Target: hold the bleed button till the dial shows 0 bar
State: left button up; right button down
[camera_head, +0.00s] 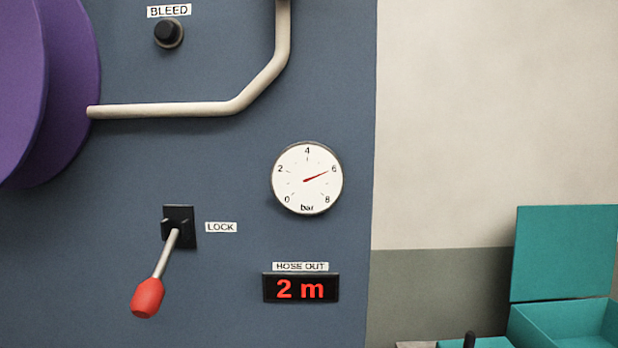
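The black bleed button (168,33) is a round knob on the blue-grey panel at the upper left, under a white label reading BLEED (169,10). Nothing touches it. The round white dial (307,178) is near the panel's middle right. Its scale is marked 0, 2, 4, 6, 8 and bar. The red needle (316,177) points up and right, close to the 6. Neither of my grippers shows in the head view.
A pale pipe (180,110) runs below the button beside a purple reel (65,90). A red-handled lock lever (148,297) juts out at lower left. An open teal box (565,320) stands at the lower right.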

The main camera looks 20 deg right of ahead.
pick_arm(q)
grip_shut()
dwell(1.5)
